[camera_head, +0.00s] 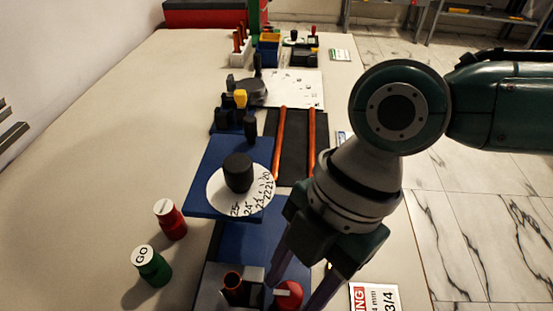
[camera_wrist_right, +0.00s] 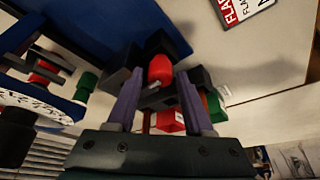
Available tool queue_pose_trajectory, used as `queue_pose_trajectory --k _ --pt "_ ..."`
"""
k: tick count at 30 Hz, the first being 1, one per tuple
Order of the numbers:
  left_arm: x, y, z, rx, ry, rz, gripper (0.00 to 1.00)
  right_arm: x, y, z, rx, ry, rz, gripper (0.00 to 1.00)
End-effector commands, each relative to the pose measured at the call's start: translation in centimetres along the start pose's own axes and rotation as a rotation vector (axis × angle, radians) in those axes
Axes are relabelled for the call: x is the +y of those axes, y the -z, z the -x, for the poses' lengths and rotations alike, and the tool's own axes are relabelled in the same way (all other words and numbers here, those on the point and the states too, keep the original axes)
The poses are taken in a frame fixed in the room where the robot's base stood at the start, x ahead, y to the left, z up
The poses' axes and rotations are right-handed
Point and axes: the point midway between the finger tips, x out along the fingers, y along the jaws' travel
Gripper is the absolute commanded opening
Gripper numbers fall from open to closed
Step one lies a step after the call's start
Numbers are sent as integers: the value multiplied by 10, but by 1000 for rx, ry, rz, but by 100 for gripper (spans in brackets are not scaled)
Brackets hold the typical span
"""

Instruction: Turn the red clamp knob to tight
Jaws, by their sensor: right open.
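The red clamp knob (camera_head: 290,295) is at the bottom of the head view, on the near end of the blue rig. A pale bar or mark shows at its left side. My right gripper (camera_head: 292,291) is open, with one finger on each side of the knob. In the right wrist view the red knob (camera_wrist_right: 160,70) shows between the two fingertips of that gripper (camera_wrist_right: 158,76); I cannot tell whether either finger touches it. The fingers hide part of the clamp around the knob. My left gripper is not in view.
A white numbered dial (camera_head: 222,203) with a black knob (camera_head: 238,172) lies beyond. A green GO gauge (camera_head: 151,265) and a red gauge (camera_head: 170,220) stand left; the table further left is clear.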

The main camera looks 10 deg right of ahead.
Motion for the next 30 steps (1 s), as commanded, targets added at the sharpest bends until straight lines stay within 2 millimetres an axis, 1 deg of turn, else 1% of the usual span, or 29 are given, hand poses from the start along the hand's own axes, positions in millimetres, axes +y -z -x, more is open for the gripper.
queue_pose_trajectory --k 4,5,18,30 --pt "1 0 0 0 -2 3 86 0 0 0 0 0 0 52" --pt "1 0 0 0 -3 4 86 0 0 0 0 0 0 49" --pt "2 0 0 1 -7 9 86 0 0 0 0 1 0 0" --pt "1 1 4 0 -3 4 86 -1 1 1 0 -7 -21 0"
